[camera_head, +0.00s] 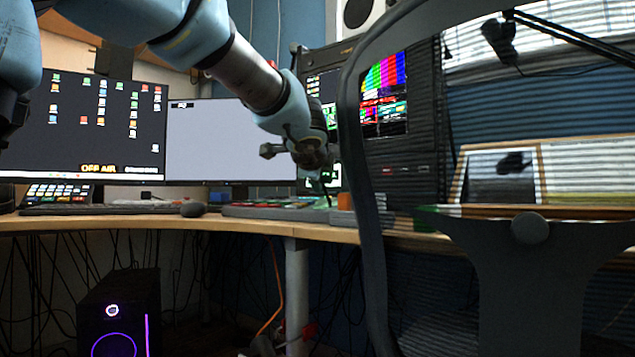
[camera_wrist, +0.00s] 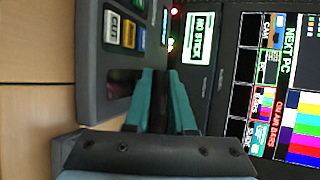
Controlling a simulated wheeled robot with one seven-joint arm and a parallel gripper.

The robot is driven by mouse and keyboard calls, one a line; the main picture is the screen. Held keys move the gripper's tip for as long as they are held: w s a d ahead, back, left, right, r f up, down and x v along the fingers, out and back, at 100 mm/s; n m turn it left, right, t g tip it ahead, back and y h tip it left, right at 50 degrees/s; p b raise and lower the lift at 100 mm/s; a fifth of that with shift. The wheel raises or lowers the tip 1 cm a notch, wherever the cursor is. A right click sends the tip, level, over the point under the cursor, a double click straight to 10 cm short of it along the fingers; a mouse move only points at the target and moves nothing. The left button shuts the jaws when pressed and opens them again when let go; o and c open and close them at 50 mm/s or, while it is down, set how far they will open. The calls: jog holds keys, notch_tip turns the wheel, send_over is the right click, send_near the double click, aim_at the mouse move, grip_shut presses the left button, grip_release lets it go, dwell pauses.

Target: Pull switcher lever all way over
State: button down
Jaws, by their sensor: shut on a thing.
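The switcher (camera_head: 275,212) is a low grey console with coloured keys on the desk. My gripper (camera_head: 320,182) reaches down over the right end of the console. In the wrist view the two teal fingers of my gripper (camera_wrist: 163,74) are close together at the console's edge, shut on the switcher lever. The lever itself is mostly hidden by the fingers, so its angle cannot be told.
A rack with a lit colour-bar screen (camera_head: 383,90) stands right behind my gripper. Two monitors (camera_head: 80,120) stand to the left. An orange block (camera_head: 345,201) sits beside the console. A dark chair (camera_head: 362,200) rises in front at the right. A mouse (camera_head: 193,209) lies left of the console.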

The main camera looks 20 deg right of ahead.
jog(key=shift+s+d+f, duration=0.2)
jog(key=shift+s+d, duration=0.1)
jog(key=c, duration=0.8)
grip_release()
jog(key=shift+o, duration=0.2)
jog(key=shift+w+a+r, duration=0.1)
jog(key=shift+w+a, duration=0.05)
jog(key=p+v, duration=0.2)
jog(key=v, duration=0.8)
jog(key=shift+s+r+p, duration=0.15)
jog(key=shift+s+p, duration=0.2)
jog(key=shift+p, duration=0.05)
jog(key=shift+a, duration=0.2)
